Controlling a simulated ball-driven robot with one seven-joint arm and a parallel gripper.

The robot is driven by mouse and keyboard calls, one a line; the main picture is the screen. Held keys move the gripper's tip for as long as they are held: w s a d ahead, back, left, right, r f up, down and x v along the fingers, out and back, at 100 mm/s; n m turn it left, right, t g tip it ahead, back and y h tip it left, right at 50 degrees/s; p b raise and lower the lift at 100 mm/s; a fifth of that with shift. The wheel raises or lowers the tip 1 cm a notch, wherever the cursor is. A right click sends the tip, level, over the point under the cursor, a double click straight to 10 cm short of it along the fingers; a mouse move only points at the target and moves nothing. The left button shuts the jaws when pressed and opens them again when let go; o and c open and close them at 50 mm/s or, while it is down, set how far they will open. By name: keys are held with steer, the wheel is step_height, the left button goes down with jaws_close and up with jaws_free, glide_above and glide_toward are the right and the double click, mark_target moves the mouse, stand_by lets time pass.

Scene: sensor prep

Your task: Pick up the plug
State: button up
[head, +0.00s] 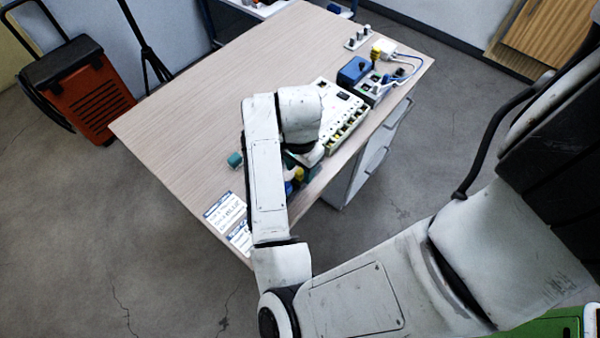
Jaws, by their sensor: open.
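My gripper (304,162) is at the end of the white arm, low over the front right part of the table, mostly hidden beneath my wrist. Its fingers show only as a small dark patch. Just below it a small yellow and blue item (297,177) sits near the table's edge, partly covered by my arm; this may be the plug, but I cannot tell. A small teal piece (235,160) lies on the table left of my arm. I see nothing held between the fingers, though the view there is blocked.
A white multi-socket board (342,112) lies right of my wrist. Behind it are a blue box (354,70), a wired module (370,88) and a small white stand (357,40). Printed cards (226,210) lie at the front edge. The table's (180,110) left side is clear.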

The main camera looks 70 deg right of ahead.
steer(key=shift+f, duration=0.15)
jaws_close()
stand_by(0.4)
